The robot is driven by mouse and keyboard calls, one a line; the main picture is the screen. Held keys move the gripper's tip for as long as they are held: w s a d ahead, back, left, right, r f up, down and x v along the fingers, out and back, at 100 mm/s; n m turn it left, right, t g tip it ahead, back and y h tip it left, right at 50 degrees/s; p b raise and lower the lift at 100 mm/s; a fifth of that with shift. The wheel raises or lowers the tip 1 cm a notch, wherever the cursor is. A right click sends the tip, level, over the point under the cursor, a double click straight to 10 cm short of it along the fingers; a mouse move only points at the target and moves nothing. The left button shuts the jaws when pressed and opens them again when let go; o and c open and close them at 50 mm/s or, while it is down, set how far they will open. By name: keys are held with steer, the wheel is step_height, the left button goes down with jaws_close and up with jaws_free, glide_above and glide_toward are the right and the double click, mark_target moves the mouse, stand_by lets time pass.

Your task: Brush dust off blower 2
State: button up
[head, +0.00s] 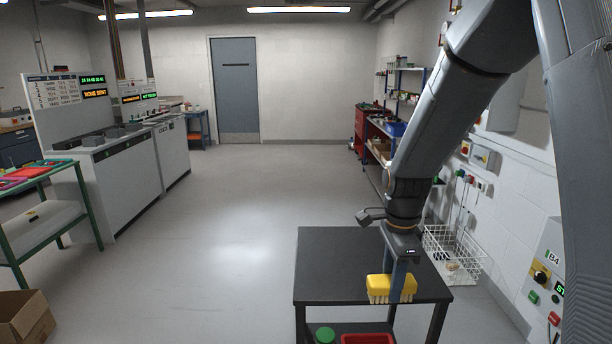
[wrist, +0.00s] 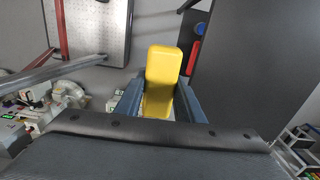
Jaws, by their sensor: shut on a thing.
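My gripper (head: 397,279) is shut on a yellow brush (head: 379,284) with pale bristles pointing down. In the head view the brush is in front of the dark table, near its front edge; I cannot tell whether it touches the table. In the wrist view the yellow brush (wrist: 160,84) sits between the two blue-grey fingers of my gripper (wrist: 160,98). No blower marked 2 can be made out. A wall panel (head: 548,275) labelled B4 stands at the far right.
The dark table (head: 340,262) stands in front, with a red tray (head: 366,339) and a green round thing (head: 325,334) on its lower shelf. The floor (head: 230,235) to the left is clear. A green-framed cart (head: 45,215) stands at left.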

steer(key=shift+d+f, duration=0.1)
steer(key=shift+f, duration=0.15)
steer(key=shift+w+f+n, duration=0.2)
steer(key=shift+f+n, duration=0.2)
steer(key=shift+n, duration=0.1)
steer(key=shift+f+n, duration=0.55)
steer(key=shift+n, duration=0.05)
step_height(320, 180, down, 16)
steer(key=s+n, duration=0.1)
steer(key=n, duration=1.4)
steer(key=shift+s+r, duration=0.15)
